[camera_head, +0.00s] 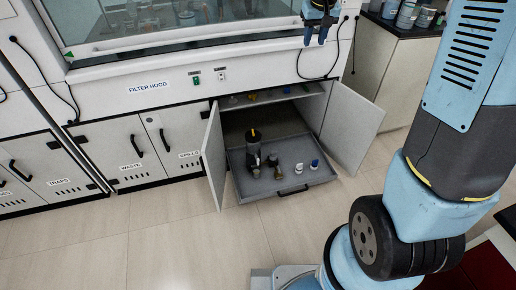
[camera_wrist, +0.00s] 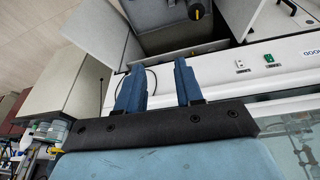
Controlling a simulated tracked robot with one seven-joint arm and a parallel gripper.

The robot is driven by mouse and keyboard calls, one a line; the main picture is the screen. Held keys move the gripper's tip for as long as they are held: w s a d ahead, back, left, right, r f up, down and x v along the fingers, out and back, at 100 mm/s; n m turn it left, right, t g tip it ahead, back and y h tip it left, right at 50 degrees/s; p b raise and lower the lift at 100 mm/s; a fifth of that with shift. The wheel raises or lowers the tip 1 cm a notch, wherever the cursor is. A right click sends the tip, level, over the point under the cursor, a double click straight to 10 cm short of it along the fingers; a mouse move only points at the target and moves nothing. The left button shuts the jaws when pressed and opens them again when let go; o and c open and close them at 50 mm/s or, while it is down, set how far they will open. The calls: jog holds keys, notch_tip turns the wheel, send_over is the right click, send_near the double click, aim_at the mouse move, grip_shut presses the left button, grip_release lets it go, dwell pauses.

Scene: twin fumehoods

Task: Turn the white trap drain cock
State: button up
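A grey pull-out tray (camera_head: 248,194) stands out of the open cabinet under the filter hood. On it are a dark upright cylinder with a yellow mark (camera_head: 253,141), a brass-coloured fitting (camera_head: 273,160), a small white piece (camera_head: 299,168) and a small white piece with a blue top (camera_head: 315,164). I cannot tell which of these carries the white trap drain cock. My gripper (camera_head: 320,33) is high at the hood front, well above and apart from the tray. In the wrist view its two blue fingers (camera_wrist: 158,88) are apart with nothing between them; the cylinder top (camera_wrist: 197,11) shows at the upper edge.
The cabinet's left door (camera_head: 213,157) and right door (camera_head: 352,122) stand open on either side of the tray. A shelf with small coloured items (camera_head: 266,95) is above it. Closed cupboards (camera_head: 130,150) are at left. The floor before the tray (camera_head: 190,240) is clear.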

jog(key=w+a+f+g, duration=0.1)
jog(key=w+a+f, duration=0.2)
jog(key=w+f, duration=0.35)
jog(key=w+a+f, duration=0.2)
jog(key=w+f, duration=0.3)
jog(key=f, duration=0.3)
jog(key=n+g+y, duration=0.1)
jog(key=g, duration=0.2)
send_over(258, 161)
jog(key=d, duration=0.1)
notch_tip(258, 161, down, 49)
jog(key=f, duration=1.3)
jog(key=shift+w+a, duration=0.25)
jog(key=shift+a, duration=0.1)
jog(key=shift+c, duration=0.4)
